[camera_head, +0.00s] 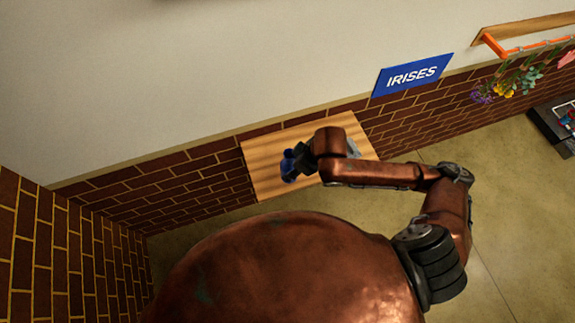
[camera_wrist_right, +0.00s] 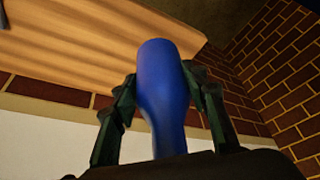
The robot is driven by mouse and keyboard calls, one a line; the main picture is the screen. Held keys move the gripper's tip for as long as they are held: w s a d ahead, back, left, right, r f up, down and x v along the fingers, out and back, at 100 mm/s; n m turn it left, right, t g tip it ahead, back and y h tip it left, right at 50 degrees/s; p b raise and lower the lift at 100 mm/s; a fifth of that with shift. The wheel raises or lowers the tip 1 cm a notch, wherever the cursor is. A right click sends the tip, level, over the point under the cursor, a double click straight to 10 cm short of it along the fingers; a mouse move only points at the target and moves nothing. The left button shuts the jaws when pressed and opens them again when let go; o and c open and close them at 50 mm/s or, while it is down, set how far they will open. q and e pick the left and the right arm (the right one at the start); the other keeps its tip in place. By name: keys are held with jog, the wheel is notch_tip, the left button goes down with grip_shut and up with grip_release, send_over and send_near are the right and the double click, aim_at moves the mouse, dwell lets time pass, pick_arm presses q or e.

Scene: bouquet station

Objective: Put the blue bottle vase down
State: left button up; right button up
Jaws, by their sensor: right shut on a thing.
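The blue bottle vase (camera_wrist_right: 163,92) is between the fingers of my right gripper (camera_wrist_right: 165,100), which is shut on it in the right wrist view. In the head view the vase (camera_head: 288,166) shows as a small blue shape at the end of my right gripper (camera_head: 296,164), over the wooden shelf (camera_head: 262,163). In the right wrist view the shelf (camera_wrist_right: 110,45) lies beyond the vase. I cannot tell whether the vase touches the shelf. My left gripper is not in view.
A blue IRISES sign (camera_head: 412,75) is on the wall above the shelf. Flowers (camera_head: 505,82) hang under an orange rail (camera_head: 520,48) at the right. A dark crate (camera_head: 553,125) is at the far right. The shelf's left part is bare.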

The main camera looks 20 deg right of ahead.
jog(key=w, duration=0.1)
jog(key=w+f, duration=0.1)
jog(key=w, duration=0.1)
jog(key=shift+w+d+f, duration=0.15)
jog(key=shift+w+f, duration=0.1)
jog(key=shift+f, duration=0.15)
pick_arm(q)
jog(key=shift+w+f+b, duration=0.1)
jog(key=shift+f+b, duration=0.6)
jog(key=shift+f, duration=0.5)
pick_arm(e)
jog(key=shift+w+d+f, duration=0.1)
jog(key=shift+w+f, duration=0.6)
jog(key=shift+f, duration=0.7)
jog(key=shift+w+d+f, duration=0.1)
jog(key=shift+w+f, duration=0.65)
jog(key=shift+f, duration=0.65)
jog(key=shift+w+f, duration=0.7)
jog(key=shift+f, duration=0.7)
jog(key=shift+f, duration=0.1)
jog(key=o, duration=1.5)
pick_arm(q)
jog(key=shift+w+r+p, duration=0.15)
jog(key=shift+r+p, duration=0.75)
pick_arm(e)
jog(key=v, duration=1.2)
